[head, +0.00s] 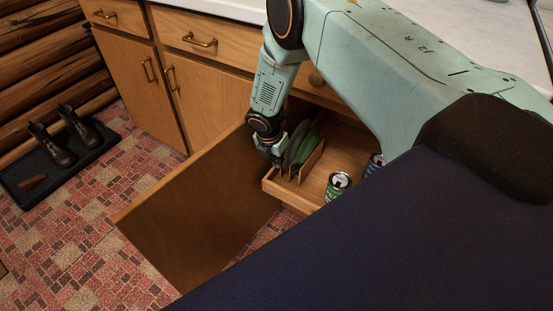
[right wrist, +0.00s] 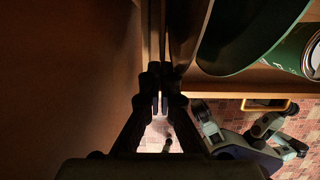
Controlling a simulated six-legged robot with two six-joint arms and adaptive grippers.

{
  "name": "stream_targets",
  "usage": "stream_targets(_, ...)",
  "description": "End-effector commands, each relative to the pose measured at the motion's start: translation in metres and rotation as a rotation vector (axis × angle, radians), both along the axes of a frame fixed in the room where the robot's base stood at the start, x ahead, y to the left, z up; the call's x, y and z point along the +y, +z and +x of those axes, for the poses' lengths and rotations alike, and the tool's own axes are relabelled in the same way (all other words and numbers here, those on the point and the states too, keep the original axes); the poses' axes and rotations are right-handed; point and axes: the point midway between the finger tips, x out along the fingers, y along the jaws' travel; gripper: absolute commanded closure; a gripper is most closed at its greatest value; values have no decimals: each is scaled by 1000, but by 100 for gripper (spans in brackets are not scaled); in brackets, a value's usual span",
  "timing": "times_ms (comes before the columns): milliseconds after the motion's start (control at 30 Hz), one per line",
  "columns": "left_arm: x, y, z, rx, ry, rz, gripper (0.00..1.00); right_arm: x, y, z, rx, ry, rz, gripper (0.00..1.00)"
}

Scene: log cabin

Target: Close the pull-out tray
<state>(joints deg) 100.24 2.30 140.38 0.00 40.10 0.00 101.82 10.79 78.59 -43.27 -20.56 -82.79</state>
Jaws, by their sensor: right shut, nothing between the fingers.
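The wooden pull-out tray (head: 292,196) is slid out of the lower cabinet in the head view. It carries upright dark and green discs (head: 305,148) in a rack, and cans, one of them green (head: 338,185). My right gripper (head: 278,164) is shut and empty at the tray's left front corner, beside the discs. In the right wrist view its fingertips (right wrist: 160,104) are together, close to the tray's wooden edge (right wrist: 245,82). I cannot tell whether they touch it. My left gripper is not in view.
The cabinet door (head: 195,215) stands open just left of the tray and my right gripper. A blue can (head: 374,163) is partly hidden by my arm. Boots (head: 65,140) stand on a black mat (head: 22,198) at the far left. The tiled floor between is clear.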

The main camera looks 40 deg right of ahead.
Motion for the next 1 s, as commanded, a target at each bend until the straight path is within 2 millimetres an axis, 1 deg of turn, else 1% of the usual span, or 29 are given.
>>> stream_targets(667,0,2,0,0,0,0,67,3,0,-1,-1,0,0,100)
stream_targets(767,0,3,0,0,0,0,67,9,1,-2,-1,2,-1,100)
stream_targets(1000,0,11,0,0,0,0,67,30,2,-5,-1,0,-1,100)
